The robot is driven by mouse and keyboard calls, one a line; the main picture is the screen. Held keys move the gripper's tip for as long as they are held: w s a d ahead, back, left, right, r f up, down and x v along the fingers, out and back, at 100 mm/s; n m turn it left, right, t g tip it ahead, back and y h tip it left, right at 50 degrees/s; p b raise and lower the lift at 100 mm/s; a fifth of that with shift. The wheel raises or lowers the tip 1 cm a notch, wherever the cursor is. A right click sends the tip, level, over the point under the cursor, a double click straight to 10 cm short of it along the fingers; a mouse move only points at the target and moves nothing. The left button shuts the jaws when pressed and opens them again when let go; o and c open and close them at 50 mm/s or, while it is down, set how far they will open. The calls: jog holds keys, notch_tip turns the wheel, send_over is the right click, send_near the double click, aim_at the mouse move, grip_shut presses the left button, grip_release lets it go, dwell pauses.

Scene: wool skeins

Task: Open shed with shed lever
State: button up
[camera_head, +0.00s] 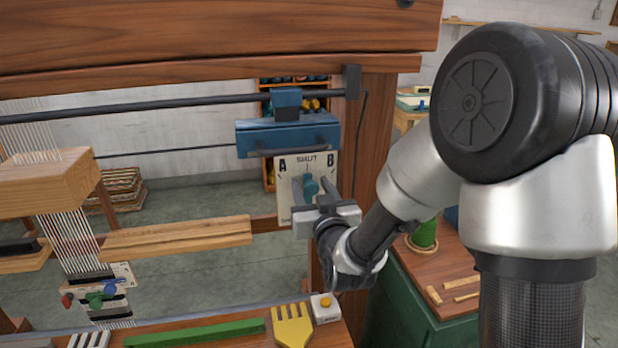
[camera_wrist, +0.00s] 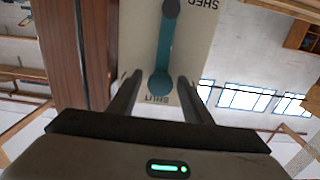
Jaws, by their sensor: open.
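The shed lever (camera_wrist: 162,52) is a teal bar with a round knob, mounted on a pale plate (camera_head: 290,166) lettered A, B and SHUT in the head view. In the wrist view the plate (camera_wrist: 195,45) appears upside down, and the knob end lies by the word SHUT, with SHED near the dark pivot. My gripper (camera_head: 311,183) is in front of the plate with its fingers apart. In the wrist view my gripper (camera_wrist: 158,82) has one finger on each side of the knob, with visible gaps. In the head view my gripper hides the plate's lower part.
A wooden loom post (camera_head: 366,150) stands right beside the plate. A blue box (camera_head: 287,138) hangs on a rail above it. Below lie a yellow comb (camera_head: 292,325), a white button box (camera_head: 325,308) and a green bar (camera_head: 195,334). A side table (camera_head: 450,270) stands to the right.

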jog(key=shift+w, duration=0.1)
grip_shut()
dwell(0.3)
jog(key=shift+a+b, duration=0.15)
jog(key=shift+b, duration=0.15)
jog(key=a+n+b, duration=0.1)
jog(key=n+b, duration=0.1)
jog(key=s+a+n+b, duration=0.1)
jog(key=a+n+b, duration=0.1)
jog(key=b, duration=0.1)
jog(key=a+f+n+b, duration=0.1)
jog(key=n+b, duration=0.1)
jog(key=b, duration=0.1)
jog(key=shift+s+a, duration=0.2)
jog(key=shift+a, duration=0.1)
